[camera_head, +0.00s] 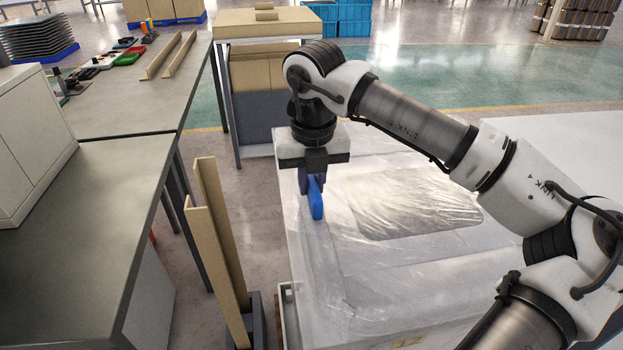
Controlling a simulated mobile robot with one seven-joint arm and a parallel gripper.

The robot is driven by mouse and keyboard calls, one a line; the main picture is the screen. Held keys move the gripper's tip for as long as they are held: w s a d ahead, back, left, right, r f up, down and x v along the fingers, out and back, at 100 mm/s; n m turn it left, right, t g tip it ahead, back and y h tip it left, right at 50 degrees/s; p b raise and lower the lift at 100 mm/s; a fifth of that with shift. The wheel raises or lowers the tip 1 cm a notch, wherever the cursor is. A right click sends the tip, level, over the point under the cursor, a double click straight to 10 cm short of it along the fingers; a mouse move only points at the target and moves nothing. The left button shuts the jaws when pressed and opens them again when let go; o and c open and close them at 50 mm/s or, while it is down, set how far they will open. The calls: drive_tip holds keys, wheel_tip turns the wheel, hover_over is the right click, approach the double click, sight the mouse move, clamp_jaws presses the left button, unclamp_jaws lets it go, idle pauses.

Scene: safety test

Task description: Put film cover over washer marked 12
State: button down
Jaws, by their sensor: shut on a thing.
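My gripper (313,188) points down over the left part of the washer's top and is shut on a blue piece (316,203). The washer (400,335) is a white box with "12" marked low at its front edge. A translucent film cover (375,275) lies over its top, wrinkled and shiny in the middle. The blue piece is at the film's left side. I cannot tell whether it is fixed to the film or clamps it. The far right part of the washer is partly hidden by my arm.
Tall tan corner boards (215,250) stand in a dark holder just left of the washer. A grey workbench (85,225) runs along the left. A table with cartons (265,72) stands behind the washer. Open floor (480,80) lies beyond at the back right.

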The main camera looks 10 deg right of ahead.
drive_tip(key=c, duration=1)
unclamp_jaws()
drive_tip(key=shift+o, duration=0.2)
drive_tip(key=shift+r+p, duration=1.95)
drive_tip(key=shift+r, duration=1.6)
drive_tip(key=shift+s+f, duration=0.1)
